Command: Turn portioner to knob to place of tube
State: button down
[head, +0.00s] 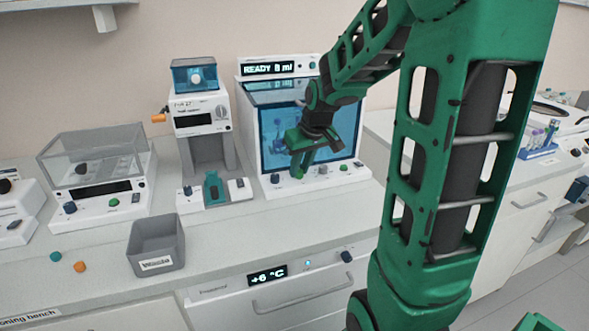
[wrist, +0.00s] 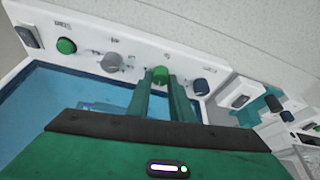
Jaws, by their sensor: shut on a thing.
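A white machine with a blue window (head: 340,130) stands at the back of the bench. Its display (head: 268,68) reads "READY" and a figure in ml; I take it to be the portioner. My gripper (head: 299,172) is low in front of the window, at the front control panel. In the wrist view its two green fingers are shut on a green knob (wrist: 160,74). A grey knob (wrist: 111,62) and a green button (wrist: 66,45) sit to the left there, a dark blue knob (wrist: 201,87) to the right. The knob's pointer and the panel marks are not readable.
A second white machine (head: 200,115) with a teal holder (head: 212,188) stands left of the window machine. A clear-lidded machine (head: 98,165) and a grey waste bin (head: 157,245) are further left. A rack with tubes (head: 540,140) is at the right. The front bench between is mostly clear.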

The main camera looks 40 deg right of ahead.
jog(key=shift+a+m, duration=0.1)
jog(key=shift+m, duration=0.4)
jog(key=c, duration=1.6)
grip_release()
jog(key=v, duration=1)
jog(key=shift+s+a+r, duration=0.1)
jog(key=shift+a+r, duration=0.1)
jog(key=shift+r, duration=0.1)
jog(key=s+a+f+m+g, duration=0.1)
jog(key=s+f, duration=0.2)
jog(key=s, duration=0.5)
jog(key=s+a+f+m+g, duration=0.1)
jog(key=s+f+g, duration=0.1)
jog(key=s, duration=0.6)
jog(key=s+a+f+m+g, duration=0.1)
jog(key=s+f, duration=0.3)
jog(key=s, duration=0.5)
jog(key=shift+s+f+m+g+y, duration=0.1)
jog(key=shift+f+m+g+y, duration=0.2)
jog(key=shift+m, duration=0.3)
